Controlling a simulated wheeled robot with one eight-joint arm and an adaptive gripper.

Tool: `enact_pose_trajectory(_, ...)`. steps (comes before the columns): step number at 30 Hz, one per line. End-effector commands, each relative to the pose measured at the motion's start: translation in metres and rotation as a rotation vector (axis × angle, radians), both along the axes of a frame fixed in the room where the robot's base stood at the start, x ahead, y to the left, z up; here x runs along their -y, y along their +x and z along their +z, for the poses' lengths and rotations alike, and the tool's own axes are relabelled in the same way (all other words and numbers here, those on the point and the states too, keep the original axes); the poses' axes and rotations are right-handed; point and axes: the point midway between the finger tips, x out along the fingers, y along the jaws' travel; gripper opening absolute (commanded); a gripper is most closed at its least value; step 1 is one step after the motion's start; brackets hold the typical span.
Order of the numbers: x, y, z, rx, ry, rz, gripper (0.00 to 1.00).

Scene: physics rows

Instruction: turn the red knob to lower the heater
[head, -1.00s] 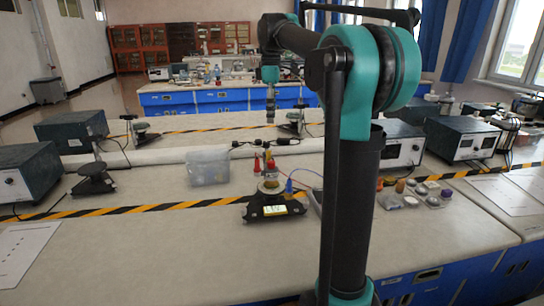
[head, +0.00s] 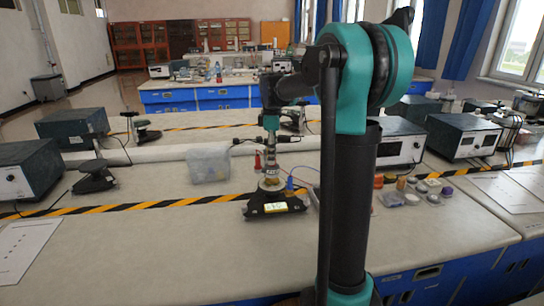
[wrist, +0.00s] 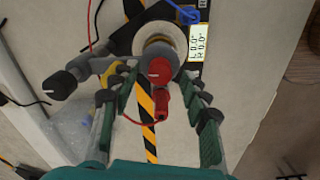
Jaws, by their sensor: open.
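The red knob (wrist: 160,70) shows in the wrist view as a round red cap above a pale round disc (wrist: 178,38) on a dark device. A second red piece (wrist: 162,102) lies just below it in that picture. My gripper (wrist: 157,80) is open, with one finger left and one right of the knob; I cannot tell whether either touches it.
Small jars and lids (head: 420,188) lie to the right. A blue connector (wrist: 180,12) and thin cables run near the device. The bench front is largely clear.

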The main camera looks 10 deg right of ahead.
Motion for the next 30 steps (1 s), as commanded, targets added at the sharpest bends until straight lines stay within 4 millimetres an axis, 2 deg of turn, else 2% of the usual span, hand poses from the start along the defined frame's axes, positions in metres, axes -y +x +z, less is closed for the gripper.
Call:
enact_pose_trajectory(3, 0.0000, -0.0001, -0.0062, 0.000, 0.000, 0.000, 0.46)
enact_pose_trajectory(12, 0.0000, -0.0001, -0.0074, 0.000, 0.000, 0.000, 0.45)
enact_pose_trajectory(23, 0.0000, -0.0002, -0.0073, 0.000, 0.000, 0.000, 0.00)
enact_pose_trajectory(30, 0.0000, -0.0002, -0.0073, -0.001, 0.000, -0.012, 0.00)
